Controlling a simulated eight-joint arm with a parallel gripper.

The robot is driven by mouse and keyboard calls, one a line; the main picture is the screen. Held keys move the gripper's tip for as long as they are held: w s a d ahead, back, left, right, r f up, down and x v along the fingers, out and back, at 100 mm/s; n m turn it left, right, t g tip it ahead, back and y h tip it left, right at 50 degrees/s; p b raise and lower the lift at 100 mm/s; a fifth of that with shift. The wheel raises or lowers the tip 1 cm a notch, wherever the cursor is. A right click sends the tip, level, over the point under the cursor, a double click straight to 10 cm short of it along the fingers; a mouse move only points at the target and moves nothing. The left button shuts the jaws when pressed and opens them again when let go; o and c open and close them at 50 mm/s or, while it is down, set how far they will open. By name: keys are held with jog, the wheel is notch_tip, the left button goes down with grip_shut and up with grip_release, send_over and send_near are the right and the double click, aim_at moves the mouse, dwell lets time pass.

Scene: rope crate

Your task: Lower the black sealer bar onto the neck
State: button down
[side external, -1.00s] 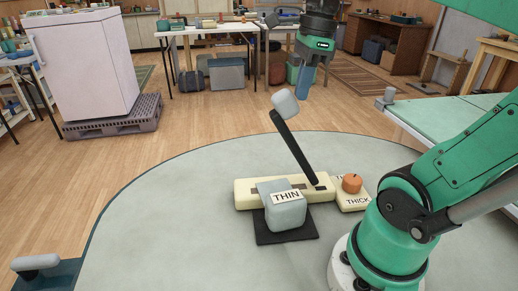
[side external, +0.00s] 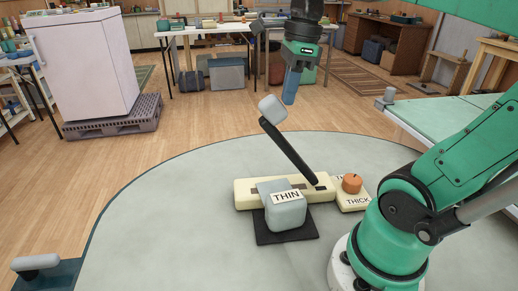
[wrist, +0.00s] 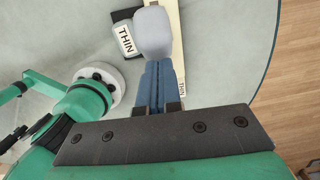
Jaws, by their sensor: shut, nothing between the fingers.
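The black sealer bar (side external: 290,150) stands tilted, hinged near the right end of the cream sealer base (side external: 245,193). Its raised end leans up to the left and carries a grey rounded handle (side external: 272,108). My gripper (side external: 288,101) has blue fingers, shut and empty, with tips against or very close to the handle's upper right side. In the wrist view my gripper (wrist: 155,62) points at the handle (wrist: 153,32), which covers the finger ends' far side. A grey block labelled THIN (side external: 287,213) stands in front of the base. I cannot make out the neck clearly.
An orange knob (side external: 352,183) sits on a cream box labelled THICK (side external: 357,201), right of the base. A black mat (side external: 285,237) lies under the grey block. The grey round table (side external: 180,220) is clear to the left. A green-topped table (side external: 450,120) stands at right.

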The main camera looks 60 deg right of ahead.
jog(key=shift+w+a+f, duration=0.25)
jog(key=shift+w+a, duration=0.2)
jog(key=shift+w, duration=0.05)
jog(key=shift+w+a+f, duration=0.2)
jog(key=shift+w+a, duration=0.2)
jog(key=shift+w, duration=0.05)
jog(key=shift+w+f, duration=0.1)
jog(key=shift+w+a+f, duration=1.3)
jog(key=shift+w+a, duration=0.05)
jog(key=shift+w, duration=0.1)
jog(key=shift+f, duration=0.1)
jog(key=shift+w+a+f, duration=0.55)
jog(key=shift+w+f, duration=0.05)
jog(key=shift+f, duration=0.3)
jog(key=shift+w+a+f, duration=0.55)
jog(key=shift+w+f, duration=0.05)
jog(key=shift+f, duration=0.35)
jog(key=shift+w+a+f, duration=0.25)
jog(key=shift+w+f, duration=0.05)
jog(key=shift+f, duration=0.4)
jog(key=shift+w+a+f, duration=0.25)
jog(key=shift+f, duration=0.45)
jog(key=shift+w+a+f, duration=0.25)
jog(key=shift+w+f, duration=0.05)
jog(key=shift+f, duration=0.4)
